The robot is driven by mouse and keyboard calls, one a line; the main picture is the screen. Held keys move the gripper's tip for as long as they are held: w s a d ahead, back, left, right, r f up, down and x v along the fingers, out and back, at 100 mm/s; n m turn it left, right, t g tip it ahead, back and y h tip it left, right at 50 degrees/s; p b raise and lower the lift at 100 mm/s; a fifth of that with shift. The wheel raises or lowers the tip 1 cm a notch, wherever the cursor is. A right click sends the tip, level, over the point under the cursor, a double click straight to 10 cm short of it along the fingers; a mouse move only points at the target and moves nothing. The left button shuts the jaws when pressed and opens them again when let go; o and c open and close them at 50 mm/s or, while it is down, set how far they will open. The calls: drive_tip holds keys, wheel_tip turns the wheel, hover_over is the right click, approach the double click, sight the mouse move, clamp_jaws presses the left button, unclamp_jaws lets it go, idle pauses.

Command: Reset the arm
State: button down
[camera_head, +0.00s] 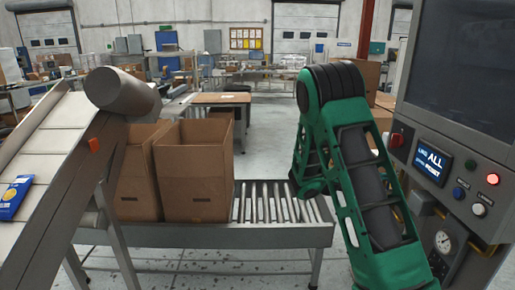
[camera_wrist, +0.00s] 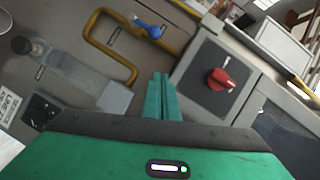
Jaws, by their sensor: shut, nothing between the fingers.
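My green and black arm (camera_head: 352,150) rises at the right of the head view, bent at a dark elbow at the top. In the wrist view my gripper (camera_wrist: 161,92) shows as two green fingers close together, shut and empty. Beyond the fingers is a grey panel with a red rotary switch (camera_wrist: 221,80), a yellow bent pipe (camera_wrist: 126,62) and a blue-handled valve (camera_wrist: 148,28). The fingers appear apart from these, though the distance is hard to tell.
A roller table (camera_head: 285,238) with open cardboard boxes (camera_head: 193,168) stands in front. A sloping conveyor (camera_head: 45,165) carrying a blue packet (camera_head: 15,198) is at the left. A control cabinet (camera_head: 465,125) with a screen and buttons stands close at the right. Open floor lies behind the table.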

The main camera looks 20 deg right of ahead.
drive_tip(key=shift+s, duration=0.1)
drive_tip(key=s+a+f+n+g+y, duration=0.1)
drive_tip(key=s+a+n+y, duration=0.3)
drive_tip(key=s, duration=0.4)
drive_tip(key=s+a+n+g+y, duration=0.1)
drive_tip(key=s+a+n+y, duration=0.25)
drive_tip(key=s, duration=0.35)
drive_tip(key=s+a+r+n+y, duration=0.1)
drive_tip(key=s+a+n+y, duration=0.3)
drive_tip(key=s+a+n, duration=0.3)
drive_tip(key=s+a+n+y, duration=0.4)
drive_tip(key=s+a+n, duration=0.4)
drive_tip(key=a, duration=0.5)
drive_tip(key=shift+s+a+r+n+t+y, duration=0.15)
drive_tip(key=shift+r+n+t+y, duration=0.25)
drive_tip(key=shift+n, duration=0.45)
